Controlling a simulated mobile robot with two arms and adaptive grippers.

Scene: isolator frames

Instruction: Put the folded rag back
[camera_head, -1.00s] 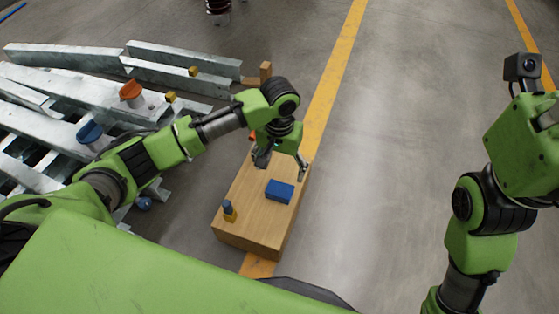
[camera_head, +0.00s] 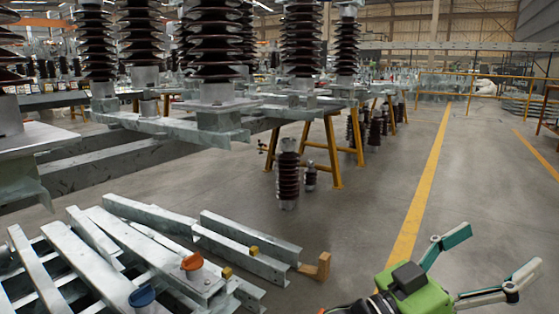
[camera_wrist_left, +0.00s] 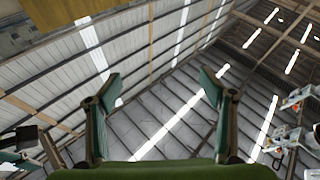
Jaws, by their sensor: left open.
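My left gripper (camera_head: 505,250) is raised at the lower right of the head view, its two fingers spread wide and nothing between them. The left wrist view shows the same fingers apart (camera_wrist_left: 160,85), empty, with the roof behind them. No folded rag shows in either view now. The wooden box, with a small blue item on it in the earlier head frame, is also out of view. My right gripper is not in view.
Galvanised beams (camera_head: 105,255) lie at the lower left, with an orange-topped piece (camera_head: 192,262) and a blue-topped piece (camera_head: 142,296). A wooden block (camera_head: 322,266) stands at their right end. Dark insulators (camera_head: 288,175) stand beyond. Floor around the yellow line (camera_head: 425,185) is clear.

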